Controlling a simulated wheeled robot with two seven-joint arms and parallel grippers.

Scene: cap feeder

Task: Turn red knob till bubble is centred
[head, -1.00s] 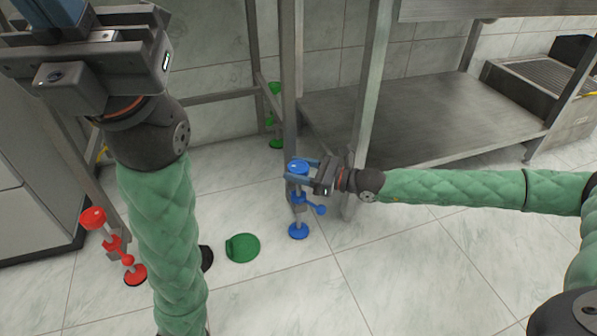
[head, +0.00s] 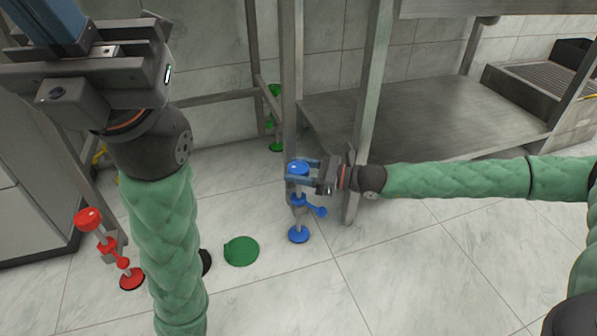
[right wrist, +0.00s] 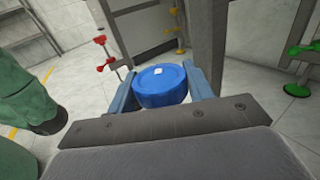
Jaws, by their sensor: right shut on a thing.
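The red knob (head: 88,219) tops a red leg foot at the far left of the head view. A red knob also shows in the right wrist view (right wrist: 100,40). My right gripper (head: 300,168) is shut on the blue knob (right wrist: 162,86), with one blue finger on each side of it. The blue knob tops the blue foot by the table's middle leg. My left gripper (head: 45,25) is at the upper left, away from the red knob; its fingertips are out of frame, so its opening cannot be told. No bubble level is visible.
A steel table with a lower shelf (head: 430,125) fills the back right. A green foot (head: 276,145) stands behind. A green disc (head: 241,251) lies on the tiles. A grey cabinet (head: 30,210) is at the left edge. The front right floor is clear.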

